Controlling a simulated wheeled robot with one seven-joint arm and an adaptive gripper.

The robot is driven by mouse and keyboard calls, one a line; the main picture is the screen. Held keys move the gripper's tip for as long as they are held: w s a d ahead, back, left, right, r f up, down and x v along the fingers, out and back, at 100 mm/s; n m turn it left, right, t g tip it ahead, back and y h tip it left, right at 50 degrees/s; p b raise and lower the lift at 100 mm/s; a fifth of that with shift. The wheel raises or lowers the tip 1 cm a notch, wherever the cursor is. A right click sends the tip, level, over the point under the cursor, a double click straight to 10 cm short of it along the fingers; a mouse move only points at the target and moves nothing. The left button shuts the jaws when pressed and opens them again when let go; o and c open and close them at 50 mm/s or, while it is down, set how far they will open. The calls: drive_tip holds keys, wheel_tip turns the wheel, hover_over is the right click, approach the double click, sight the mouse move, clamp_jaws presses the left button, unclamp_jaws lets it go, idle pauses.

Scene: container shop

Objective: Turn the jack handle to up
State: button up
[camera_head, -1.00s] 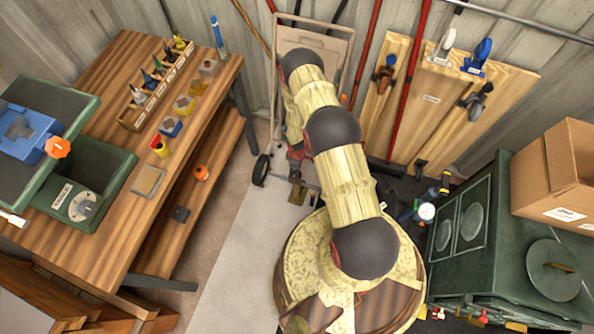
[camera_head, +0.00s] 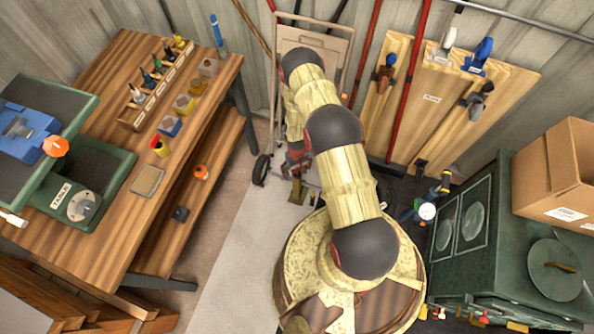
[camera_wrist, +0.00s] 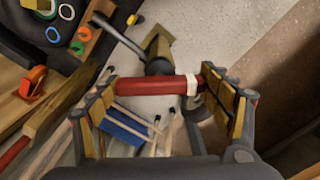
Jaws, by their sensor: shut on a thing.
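The red jack handle (camera_wrist: 158,87), with a pale band near its right end, lies across the wrist view between the two yellow-padded fingers of my gripper (camera_wrist: 163,98). The fingers are closed on its two ends. A dark metal lever and an olive-yellow jack part (camera_wrist: 158,50) show just beyond it. In the head view the olive jack part (camera_head: 297,192) sits on the floor below my gripper (camera_head: 296,168), in front of the hand truck. My arm hides much of the gripper there, and the handle's exact angle is unclear.
A hand truck (camera_head: 338,30) leans at the back wall. A wooden workbench (camera_head: 115,225) stands left and a green stove-like cabinet (camera_head: 505,240) stands right. Long-handled tools and boards (camera_head: 445,115) lean behind my arm. Pale floor (camera_head: 235,265) is clear at front left.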

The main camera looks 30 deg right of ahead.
drive_tip(key=m, duration=1.2)
drive_tip(key=shift+m+p, duration=0.35)
drive_tip(key=shift+m, duration=0.05)
drive_tip(key=m, duration=1.3)
drive_tip(key=shift+m, duration=0.3)
drive_tip(key=m, duration=0.4)
drive_tip(key=shift+m, duration=0.3)
drive_tip(key=m, duration=1.3)
